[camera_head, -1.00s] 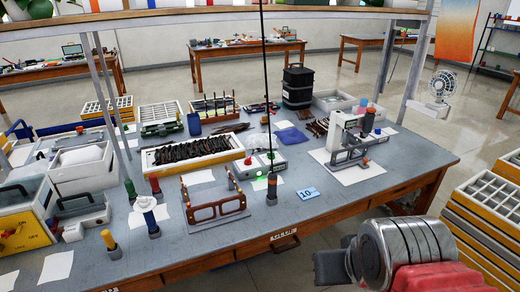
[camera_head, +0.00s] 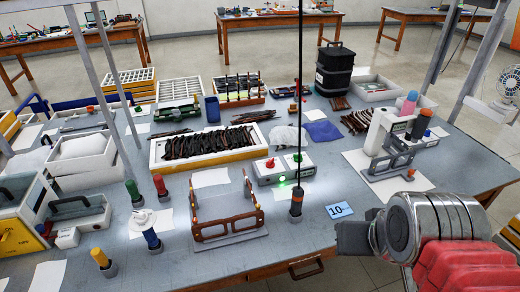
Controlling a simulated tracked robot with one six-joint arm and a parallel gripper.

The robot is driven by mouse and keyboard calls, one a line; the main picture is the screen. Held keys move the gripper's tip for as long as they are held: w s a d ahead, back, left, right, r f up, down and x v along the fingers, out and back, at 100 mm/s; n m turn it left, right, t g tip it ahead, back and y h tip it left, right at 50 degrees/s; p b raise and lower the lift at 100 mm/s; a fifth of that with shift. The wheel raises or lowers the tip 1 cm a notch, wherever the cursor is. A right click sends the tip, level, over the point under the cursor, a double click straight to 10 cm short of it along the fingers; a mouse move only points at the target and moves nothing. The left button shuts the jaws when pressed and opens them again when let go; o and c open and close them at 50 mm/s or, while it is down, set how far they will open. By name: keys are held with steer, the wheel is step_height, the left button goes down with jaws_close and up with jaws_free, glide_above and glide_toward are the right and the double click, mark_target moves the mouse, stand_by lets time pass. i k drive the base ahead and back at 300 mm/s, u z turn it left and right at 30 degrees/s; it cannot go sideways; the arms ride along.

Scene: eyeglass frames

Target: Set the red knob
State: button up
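A small red knob (camera_head: 270,163) sits on top of a light grey box (camera_head: 265,178) in the middle of the workbench, beside a green knob or button. A green light shows on the box's front. I cannot tell which one is the task's red knob. My gripper (camera_head: 354,238) is a dark part at the lower right, over the bench's front edge, apart from both. Its fingers cannot be made out.
A dark upright tool (camera_head: 297,204) with an orange band and thin cord stands before the grey box. A brown frame holder (camera_head: 225,219) is left of it. A blue card (camera_head: 339,210) marked 10 lies near the front edge. Several coloured-handled tools stand at left.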

mark_target(270, 164)
steer(key=u, duration=0.55)
steer(key=i, duration=0.85)
steer(key=u, duration=0.6)
